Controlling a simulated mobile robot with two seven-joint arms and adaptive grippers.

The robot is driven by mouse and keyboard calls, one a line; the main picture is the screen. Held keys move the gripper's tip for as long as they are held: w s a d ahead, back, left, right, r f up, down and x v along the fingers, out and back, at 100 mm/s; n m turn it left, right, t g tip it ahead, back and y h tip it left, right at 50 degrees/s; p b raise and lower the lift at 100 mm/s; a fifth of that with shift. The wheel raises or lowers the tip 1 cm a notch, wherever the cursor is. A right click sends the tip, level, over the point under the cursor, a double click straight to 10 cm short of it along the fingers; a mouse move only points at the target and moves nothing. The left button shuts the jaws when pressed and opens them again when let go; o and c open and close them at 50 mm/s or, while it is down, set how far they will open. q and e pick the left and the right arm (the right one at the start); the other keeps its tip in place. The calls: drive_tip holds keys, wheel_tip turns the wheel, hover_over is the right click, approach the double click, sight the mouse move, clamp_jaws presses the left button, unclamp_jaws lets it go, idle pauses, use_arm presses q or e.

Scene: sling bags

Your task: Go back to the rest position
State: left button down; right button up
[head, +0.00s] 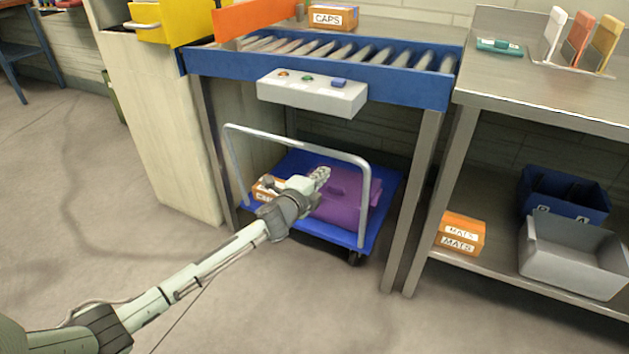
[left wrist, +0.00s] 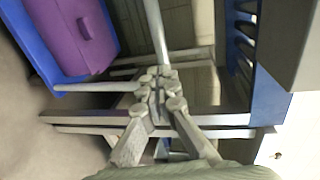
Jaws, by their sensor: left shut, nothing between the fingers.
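My left gripper (head: 318,178) reaches in from the lower left in the head view, over the blue cart under the conveyor. It is shut and empty; its closed fingers show in the left wrist view (left wrist: 158,85). A purple bag (head: 345,200) lies on the blue cart (head: 388,190), just beyond the gripper in the head view. The bag also shows at the upper left of the left wrist view (left wrist: 82,35), apart from the fingers. My right gripper is not in view.
The cart's grey handle (head: 300,141) stands around my gripper. An orange box (head: 268,188) sits on the cart, partly hidden by my arm. The conveyor (head: 390,83) with its control box (head: 312,92) is above. A steel bench (head: 545,100) stands right. Floor at left is clear.

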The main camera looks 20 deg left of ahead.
use_arm(q)
drive_tip(key=s+a+f+n+g+y, duration=0.1)
drive_tip(key=s+f+n+g, duration=0.3)
drive_tip(key=s+f, duration=0.4)
drive_tip(key=s+f+n+g, duration=0.4)
drive_tip(key=s+f+n, duration=0.3)
drive_tip(key=s, duration=1.2)
drive_tip(key=s+a+f+n+g+y, duration=0.1)
drive_tip(key=s+f+n+g, duration=0.3)
drive_tip(key=s+f, duration=0.5)
drive_tip(key=s+n, duration=0.2)
drive_tip(key=s, duration=0.3)
drive_tip(key=shift+a+g+y, duration=0.3)
drive_tip(key=shift+g, duration=0.1)
